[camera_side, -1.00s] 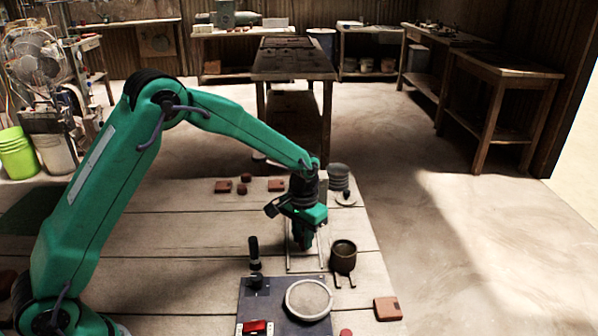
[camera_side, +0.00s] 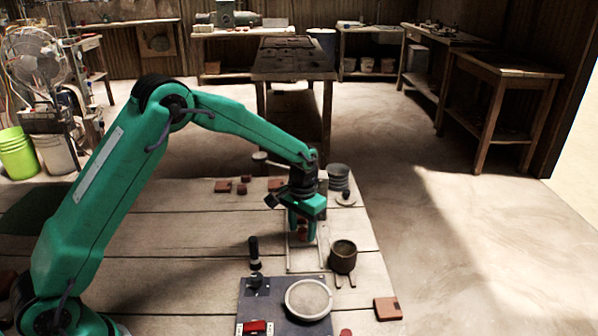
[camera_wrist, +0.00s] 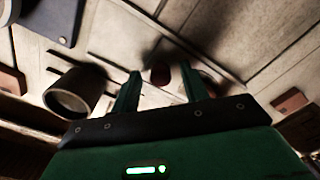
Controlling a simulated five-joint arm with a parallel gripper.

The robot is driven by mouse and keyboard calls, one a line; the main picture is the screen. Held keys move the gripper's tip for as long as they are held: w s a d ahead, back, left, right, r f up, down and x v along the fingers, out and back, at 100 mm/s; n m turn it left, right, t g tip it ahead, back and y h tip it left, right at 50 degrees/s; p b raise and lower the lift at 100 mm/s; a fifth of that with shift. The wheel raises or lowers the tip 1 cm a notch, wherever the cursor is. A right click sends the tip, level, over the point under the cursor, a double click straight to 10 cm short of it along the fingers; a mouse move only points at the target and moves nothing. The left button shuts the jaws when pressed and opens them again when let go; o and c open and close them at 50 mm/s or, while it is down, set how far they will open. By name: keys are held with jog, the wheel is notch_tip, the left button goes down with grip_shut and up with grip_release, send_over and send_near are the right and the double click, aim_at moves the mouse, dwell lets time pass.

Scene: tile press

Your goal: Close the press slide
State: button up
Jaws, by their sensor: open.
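The pale slide rails (camera_side: 289,262) of the press lie on the planked table, behind the dark base plate (camera_side: 262,300) with its round pale disc (camera_side: 309,299). My gripper (camera_side: 302,232) is over the rails, pointing down, fingers apart. A dark red knob (camera_wrist: 160,75) shows between and beyond the fingertips (camera_wrist: 160,82) in the wrist view. A reddish patch also shows between the fingers in the side view. I cannot tell whether either finger touches the knob. My gripper hides part of the slide.
A dark cup (camera_side: 343,258) stands just right of the rails. A black-handled lever (camera_side: 254,250) stands to the left. Reddish tiles (camera_side: 222,186) lie behind, another (camera_side: 388,309) at the front right. A grey ribbed stack (camera_side: 338,178) stands behind the gripper.

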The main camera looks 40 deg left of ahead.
jog(key=shift+r, duration=0.1)
jog(key=shift+r, duration=3.8)
jog(key=shift+c, duration=0.5)
jog(key=shift+s, duration=0.1)
jog(key=c, duration=0.7)
jog(key=shift+d, duration=0.1)
grip_shut()
jog(key=s+d+m+t+h, duration=0.1)
jog(key=s+d+m+t, duration=0.1)
jog(key=s+m+t, duration=0.5)
jog(key=s+m, duration=0.3)
jog(key=s, duration=0.2)
jog(key=shift+s+m, duration=0.4)
